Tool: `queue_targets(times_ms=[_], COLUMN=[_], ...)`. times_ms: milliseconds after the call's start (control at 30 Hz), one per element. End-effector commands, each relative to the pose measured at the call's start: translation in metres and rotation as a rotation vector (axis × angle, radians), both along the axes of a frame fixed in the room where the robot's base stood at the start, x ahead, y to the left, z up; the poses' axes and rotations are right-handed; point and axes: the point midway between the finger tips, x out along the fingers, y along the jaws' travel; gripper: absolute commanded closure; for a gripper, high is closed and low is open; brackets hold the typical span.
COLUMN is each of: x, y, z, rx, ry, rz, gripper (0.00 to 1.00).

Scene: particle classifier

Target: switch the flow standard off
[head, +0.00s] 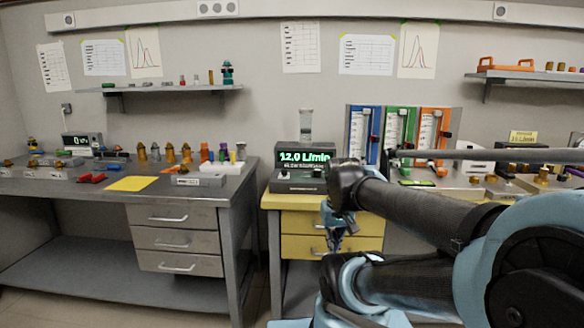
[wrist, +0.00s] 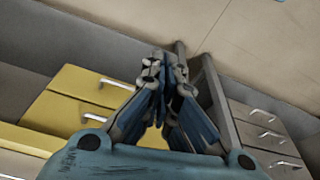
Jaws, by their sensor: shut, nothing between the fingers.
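The flow standard (head: 298,184) stands on the bench above the yellow drawers in the head view. Its display (head: 304,156) is lit and reads 12.0 L/min in green. Small controls sit on its front panel below the display, too small to tell apart. My gripper (wrist: 165,62) is shut and empty in the wrist view, with the floor and drawer fronts beyond it. In the head view my arm reaches in from the right, and the gripper (head: 333,240) hangs below bench height in front of the yellow drawers, apart from the flow standard.
The yellow drawers (head: 303,222) are closed. Blue, green and orange flowmeter panels (head: 397,130) stand behind my arm. A clear tube (head: 306,122) rises behind the display. The left bench (head: 110,191) holds coloured fittings and a second meter (head: 81,142). Floor shows between the benches.

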Motion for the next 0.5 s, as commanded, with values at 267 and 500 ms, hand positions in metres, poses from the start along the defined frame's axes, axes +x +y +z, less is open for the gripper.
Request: queue_targets(times_ms=[267, 500], x=[0.057, 0.11], y=[0.004, 0.012], z=[0.055, 0.095], rx=[-0.007, -0.009], ry=[-0.018, -0.034], rz=[-0.027, -0.05], gripper=[1.0, 1.0])
